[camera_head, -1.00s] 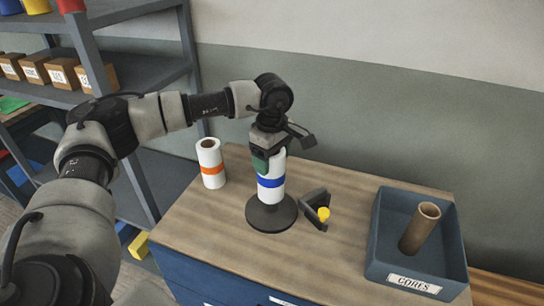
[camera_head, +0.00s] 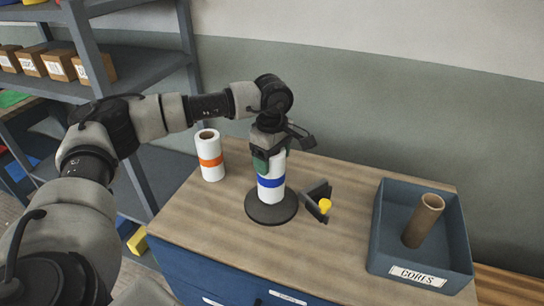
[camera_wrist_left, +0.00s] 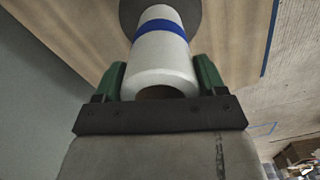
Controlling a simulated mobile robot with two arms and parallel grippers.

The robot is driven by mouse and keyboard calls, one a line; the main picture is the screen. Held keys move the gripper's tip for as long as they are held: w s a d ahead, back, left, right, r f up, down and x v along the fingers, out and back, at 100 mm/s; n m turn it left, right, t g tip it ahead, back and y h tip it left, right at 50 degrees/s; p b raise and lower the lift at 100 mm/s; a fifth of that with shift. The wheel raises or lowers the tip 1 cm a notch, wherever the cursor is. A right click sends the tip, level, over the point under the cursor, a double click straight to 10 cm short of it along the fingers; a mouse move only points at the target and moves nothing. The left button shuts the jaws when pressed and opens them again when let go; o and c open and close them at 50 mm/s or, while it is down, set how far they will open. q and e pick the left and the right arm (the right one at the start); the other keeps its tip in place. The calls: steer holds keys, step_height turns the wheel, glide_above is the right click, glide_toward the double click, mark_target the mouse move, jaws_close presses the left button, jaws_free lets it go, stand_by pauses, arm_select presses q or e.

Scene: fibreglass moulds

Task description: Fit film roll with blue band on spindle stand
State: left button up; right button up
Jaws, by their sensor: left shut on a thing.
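The film roll with blue band (camera_head: 271,183) stands upright over the round dark base of the spindle stand (camera_head: 271,207). It shows in the left wrist view (camera_wrist_left: 163,55), with its open core end toward the camera. My left gripper (camera_head: 270,158) points down and is shut on the roll's upper part, its green fingers (camera_wrist_left: 160,82) on both sides of it. The roll's lower end appears at or very near the base; I cannot tell whether it touches. The spindle is hidden. My right gripper is not in view.
A white roll with an orange band (camera_head: 210,156) stands to the left on the bench (camera_head: 210,210). A dark bracket with a yellow knob (camera_head: 322,204) is close right of the stand. A blue tray labelled CORES (camera_head: 418,275) holds a brown tube (camera_head: 423,221). Shelves stand at left.

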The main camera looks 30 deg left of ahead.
arm_select(q)
steer(key=shift+f+b, duration=0.7)
steer(key=shift+f, duration=0.35)
steer(key=o, duration=1.6)
step_height(320, 180, up, 11)
steer(key=shift+b, duration=0.85)
